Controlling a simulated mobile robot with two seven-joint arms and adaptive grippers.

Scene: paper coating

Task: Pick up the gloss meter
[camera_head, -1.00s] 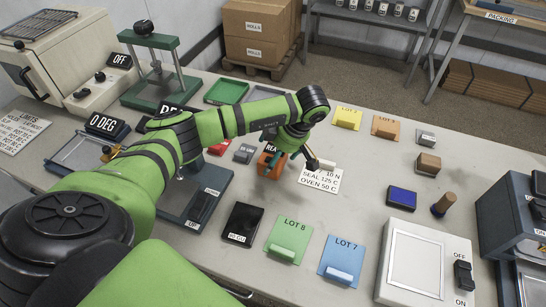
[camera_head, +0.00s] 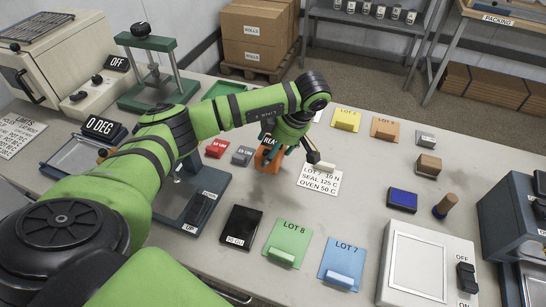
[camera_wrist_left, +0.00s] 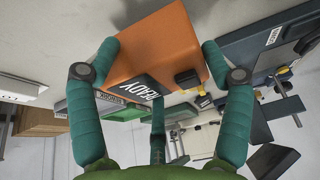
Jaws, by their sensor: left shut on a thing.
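The gloss meter is an orange block with a dark READY label. In the head view the gloss meter (camera_head: 267,158) is near the table's middle, partly hidden by my gripper and wrist. My left gripper (camera_head: 273,160) is around it. My right gripper is not in view.
A white card (camera_head: 320,180) lies right of the gloss meter. A red block (camera_head: 216,149) and a grey block (camera_head: 243,156) lie left of it. A black plate (camera_head: 241,228), the green LOT 8 card (camera_head: 287,241) and the blue LOT 7 card (camera_head: 342,262) are in front.

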